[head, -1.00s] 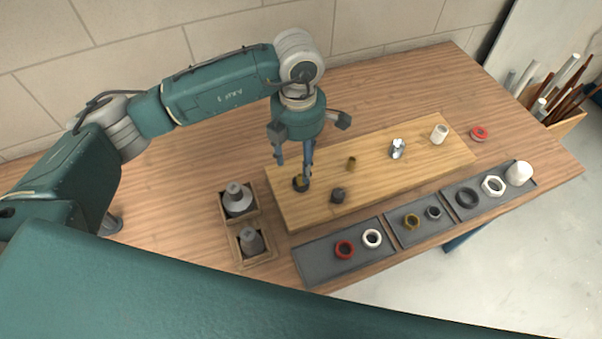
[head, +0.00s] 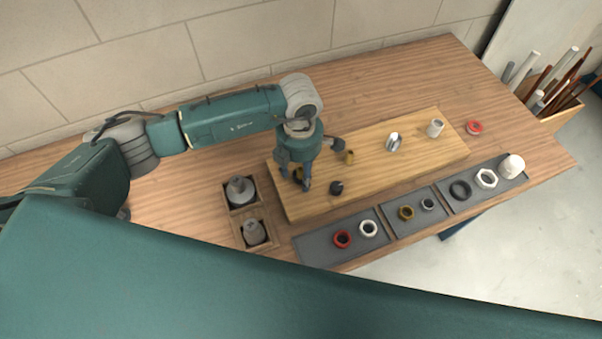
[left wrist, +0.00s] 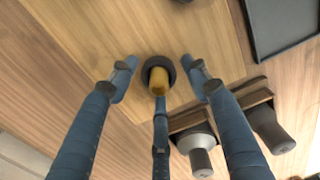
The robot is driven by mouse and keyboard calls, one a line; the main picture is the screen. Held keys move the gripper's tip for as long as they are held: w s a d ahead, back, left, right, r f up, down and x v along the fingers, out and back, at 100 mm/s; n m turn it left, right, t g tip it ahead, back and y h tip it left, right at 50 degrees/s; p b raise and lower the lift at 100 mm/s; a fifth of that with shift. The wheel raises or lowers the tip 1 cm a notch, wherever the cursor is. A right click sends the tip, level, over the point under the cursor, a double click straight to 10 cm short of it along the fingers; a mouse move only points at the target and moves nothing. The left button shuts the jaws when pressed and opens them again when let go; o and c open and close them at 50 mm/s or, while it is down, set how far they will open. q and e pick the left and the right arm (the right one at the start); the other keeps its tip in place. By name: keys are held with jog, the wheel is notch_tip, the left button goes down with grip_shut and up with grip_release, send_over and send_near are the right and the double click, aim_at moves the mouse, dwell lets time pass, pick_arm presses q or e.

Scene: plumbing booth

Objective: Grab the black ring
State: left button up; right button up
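A black ring (left wrist: 159,59) lies on the wooden board around a yellow-brass post (left wrist: 158,80), as the left wrist view shows. My left gripper (head: 303,182) is over the near left part of the board, pointing down. In the left wrist view its three fingers (left wrist: 160,88) are spread, with the ring between and beyond their tips, and nothing is visibly gripped. In the head view the fingers partly hide this ring and post. Another black ring (head: 460,190) lies on the right grey tray. My right gripper is not in view.
The wooden board (head: 400,165) also bears a dark fitting (head: 336,188), a brass fitting (head: 350,157), a metal fitting (head: 394,142) and a white fitting (head: 435,128). Wooden boxes (head: 262,213) with grey fittings stand left of it. Grey trays (head: 316,252) line the front edge.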

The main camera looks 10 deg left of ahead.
pick_arm(q)
jog(key=c, duration=0.5)
jog(key=shift+r, duration=0.1)
